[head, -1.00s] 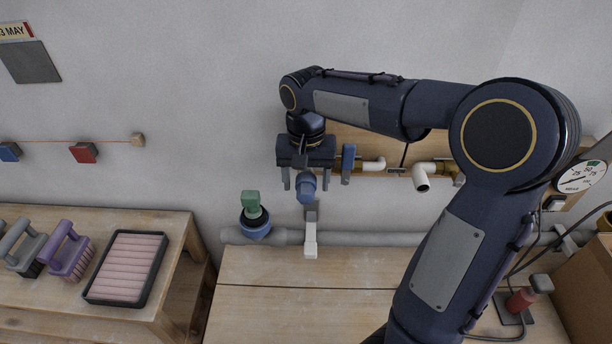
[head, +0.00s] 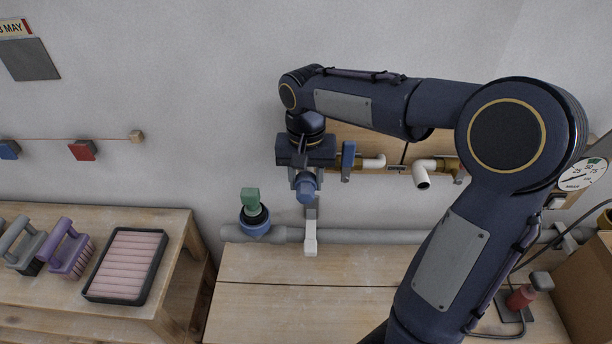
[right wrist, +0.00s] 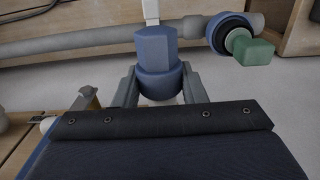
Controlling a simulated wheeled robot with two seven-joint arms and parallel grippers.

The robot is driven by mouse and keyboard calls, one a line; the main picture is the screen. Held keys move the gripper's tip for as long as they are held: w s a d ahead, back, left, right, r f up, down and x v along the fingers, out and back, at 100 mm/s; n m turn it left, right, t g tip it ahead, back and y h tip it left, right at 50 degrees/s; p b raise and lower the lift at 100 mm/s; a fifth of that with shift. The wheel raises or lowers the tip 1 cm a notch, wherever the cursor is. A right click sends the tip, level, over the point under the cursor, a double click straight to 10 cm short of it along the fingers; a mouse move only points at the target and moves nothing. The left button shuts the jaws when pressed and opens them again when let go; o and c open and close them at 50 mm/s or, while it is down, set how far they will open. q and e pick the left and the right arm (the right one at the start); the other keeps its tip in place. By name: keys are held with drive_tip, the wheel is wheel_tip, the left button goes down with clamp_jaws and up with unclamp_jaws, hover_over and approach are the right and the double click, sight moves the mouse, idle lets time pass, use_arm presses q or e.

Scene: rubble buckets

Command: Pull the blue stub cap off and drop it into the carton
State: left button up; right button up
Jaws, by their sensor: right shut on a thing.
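The blue stub cap (head: 306,191) is in front of the wall in the middle of the head view. It shows large in the right wrist view (right wrist: 157,52), with an angular top and a round collar. My right gripper (head: 306,183) is shut on it, a finger on each side of the collar (right wrist: 160,84). The stub is hidden behind the cap and gripper, so I cannot tell whether the cap is still seated. A brown carton (head: 590,285) stands at the lower right edge, partly cut off. My left gripper is not in view.
A grey pipe (head: 370,239) runs along the wall, with a green-topped blue fitting (head: 255,222) at left. Brass and white pipework (head: 423,178) is right of the gripper. The middle bench (head: 290,290) is clear.

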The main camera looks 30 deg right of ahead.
sight(306, 194)
drive_tip(key=shift+s+a, duration=0.6)
drive_tip(key=shift+s, duration=0.35)
drive_tip(key=shift+s+a, duration=0.1)
drive_tip(key=shift+s, duration=0.1)
drive_tip(key=shift+s+a+b, duration=0.3)
drive_tip(key=shift+s+a, duration=0.25)
drive_tip(key=shift+s, duration=0.35)
